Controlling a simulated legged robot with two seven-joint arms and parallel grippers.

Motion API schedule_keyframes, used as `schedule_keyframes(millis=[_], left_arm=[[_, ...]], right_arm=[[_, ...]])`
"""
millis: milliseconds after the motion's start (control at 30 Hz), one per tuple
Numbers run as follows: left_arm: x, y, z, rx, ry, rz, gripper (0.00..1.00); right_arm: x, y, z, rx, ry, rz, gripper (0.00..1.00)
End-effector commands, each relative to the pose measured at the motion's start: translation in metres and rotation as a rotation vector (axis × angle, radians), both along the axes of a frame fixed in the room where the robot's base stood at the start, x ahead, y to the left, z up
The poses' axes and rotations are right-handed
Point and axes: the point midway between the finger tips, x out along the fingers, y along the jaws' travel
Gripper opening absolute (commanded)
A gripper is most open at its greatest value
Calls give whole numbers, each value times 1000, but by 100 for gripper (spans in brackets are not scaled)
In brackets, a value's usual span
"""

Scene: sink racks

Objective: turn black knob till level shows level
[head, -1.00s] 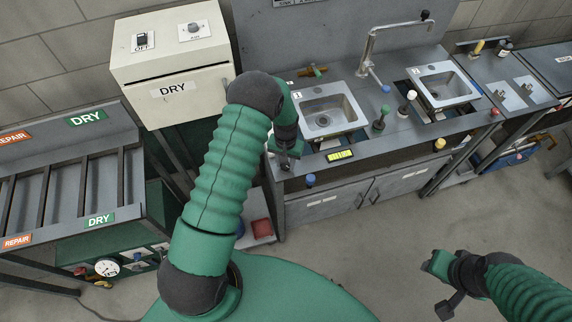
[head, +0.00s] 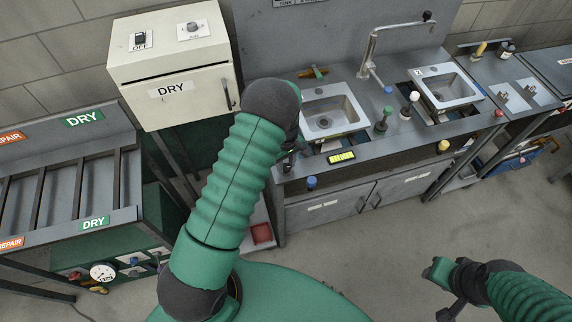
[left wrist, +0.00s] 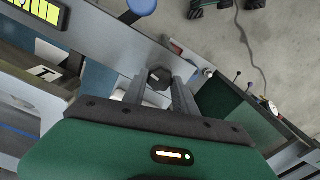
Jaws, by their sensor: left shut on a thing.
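The black knob (left wrist: 158,77) shows in the left wrist view on the front of the sink counter. My left gripper (left wrist: 160,90) has its two grey fingers on either side of the knob and is shut on it. In the head view my left gripper (head: 287,163) is mostly hidden by my own arm, and I cannot make out the knob there. The level display (head: 341,157) is a lit yellow-green panel with dark bars on the counter front. It also shows at the upper left of the left wrist view (left wrist: 35,12). My right gripper (head: 440,272) hangs over clear floor, away from the counter; its fingers are unclear.
A blue knob (head: 311,182) sticks out below the display, close to my left gripper. The left sink (head: 338,103) and several coloured knobs are on the counter. A cream DRY box (head: 170,65) stands left of my arm. The floor at right is open.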

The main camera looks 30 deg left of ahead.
Motion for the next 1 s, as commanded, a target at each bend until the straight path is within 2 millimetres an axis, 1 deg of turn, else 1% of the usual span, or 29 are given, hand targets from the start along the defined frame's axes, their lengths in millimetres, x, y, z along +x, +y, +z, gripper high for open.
schedule_keyframes(millis=[100, 333, 833, 867, 1000], left_arm=[[0, -1, -2, -2, 2, 60, 0], [-1, -2, -2, -3, 2, 132, 0], [-1, -3, -2, -4, 5, 151, 0], [-1, -3, -2, -4, 5, 151, 35], [-1, -2, -2, -3, 3, 150, 53]], right_arm=[[0, 0, -2, 0, 0, 0, 36], [0, 0, -2, 0, 0, 0, 36], [0, 0, -2, 0, 0, 0, 36], [0, 0, -2, 0, 0, 0, 36], [0, 0, -2, 0, 0, 0, 36]])
